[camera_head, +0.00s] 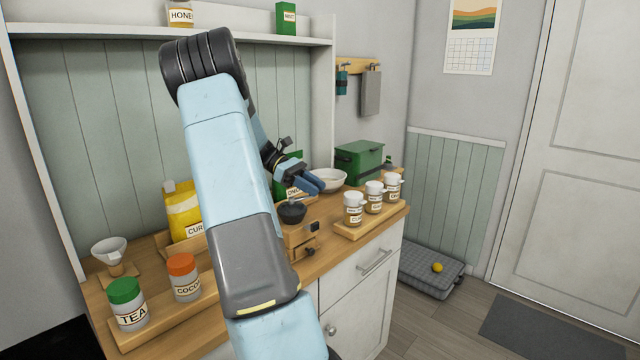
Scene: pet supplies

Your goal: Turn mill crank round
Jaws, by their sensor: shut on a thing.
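The mill stands near the counter's front edge, with a wooden box body (301,238) and a dark bowl-shaped top (292,212). A small drawer with a dark knob shows on its front. My gripper (318,184) has blue fingers and is just above and to the right of the bowl. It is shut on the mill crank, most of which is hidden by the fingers. My arm crosses the middle of the view and covers part of the counter left of the mill.
Several lidded jars stand on wooden trays, TEA (127,305) and COCO (184,278) at left, white-lidded ones (354,208) at right. A white bowl (330,180) and green box (358,162) are behind the gripper. A yellow bag (183,212) and white funnel (109,250) are at left.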

